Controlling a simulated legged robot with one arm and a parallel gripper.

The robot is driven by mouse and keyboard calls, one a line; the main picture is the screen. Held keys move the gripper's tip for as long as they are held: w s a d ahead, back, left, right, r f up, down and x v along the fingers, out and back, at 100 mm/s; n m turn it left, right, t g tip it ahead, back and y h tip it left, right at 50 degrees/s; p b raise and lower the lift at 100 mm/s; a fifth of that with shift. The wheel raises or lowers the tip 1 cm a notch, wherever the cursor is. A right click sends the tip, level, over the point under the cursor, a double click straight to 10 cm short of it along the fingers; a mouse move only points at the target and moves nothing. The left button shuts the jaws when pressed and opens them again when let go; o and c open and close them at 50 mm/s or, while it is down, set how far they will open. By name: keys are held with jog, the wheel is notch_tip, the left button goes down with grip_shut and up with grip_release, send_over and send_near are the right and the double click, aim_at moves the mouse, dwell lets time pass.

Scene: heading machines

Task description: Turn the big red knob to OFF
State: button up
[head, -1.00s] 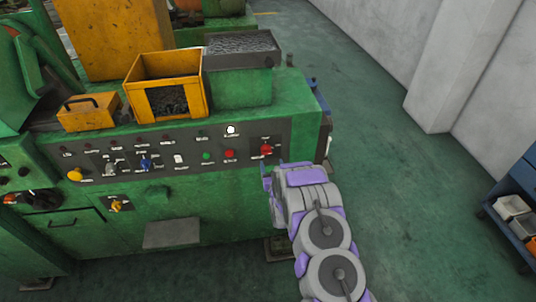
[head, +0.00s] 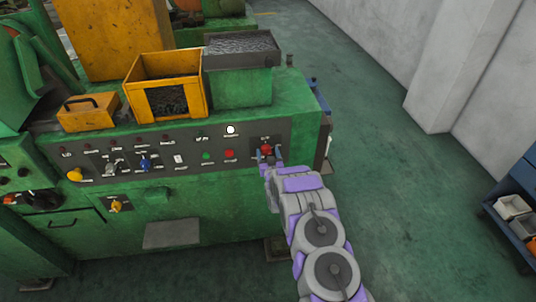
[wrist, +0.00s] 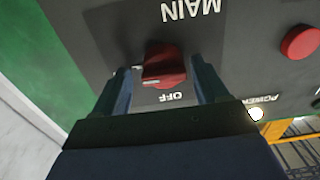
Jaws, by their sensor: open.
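The big red knob (head: 266,149) is at the right end of the dark control panel (head: 187,160). In the wrist view the red knob (wrist: 164,65) shows between my two fingers, with "MAIN" and "OFF" lettering upside down on either side of it. A pale mark on the knob lies toward its lower left there. My gripper (head: 268,157) is open, with one finger on each side of the knob. In the wrist view my gripper (wrist: 160,88) shows a gap between each finger and the knob; I cannot tell whether the fingers reach its full depth.
A red button (wrist: 299,42) and a lit white lamp (head: 230,130) sit left of the knob. Several other buttons and switches line the panel. A yellow bin (head: 135,68) stands on the green machine (head: 190,212). Open floor (head: 385,150) lies to the right.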

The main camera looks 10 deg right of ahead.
jog(key=shift+a, duration=0.3)
jog(key=shift+c, duration=1.1)
jog(key=shift+a, duration=0.15)
jog(key=c, duration=0.3)
jog(key=shift+d, duration=0.25)
jog(key=c, duration=0.5)
jog(key=shift+a+n, duration=0.1)
jog(key=shift+n, duration=0.3)
jog(key=shift+c, duration=0.2)
jog(key=n, duration=0.3)
jog(key=shift+r+n, duration=0.1)
jog(key=shift+n, duration=0.2)
jog(key=n, duration=0.4)
jog(key=shift+a+n+b, duration=0.15)
jog(key=shift+n+b, duration=0.15)
jog(key=n, duration=0.4)
jog(key=shift+n, duration=0.3)
jog(key=shift+a+f+n+p, duration=0.15)
jog(key=shift+n+p, duration=0.15)
jog(key=shift+n, duration=0.8)
jog(key=shift+d+f+n+p, duration=0.15)
jog(key=shift+n+p, duration=0.15)
jog(key=shift+n, duration=0.8)
jog(key=shift+a+f, duration=0.1)
jog(key=shift+a, duration=0.05)
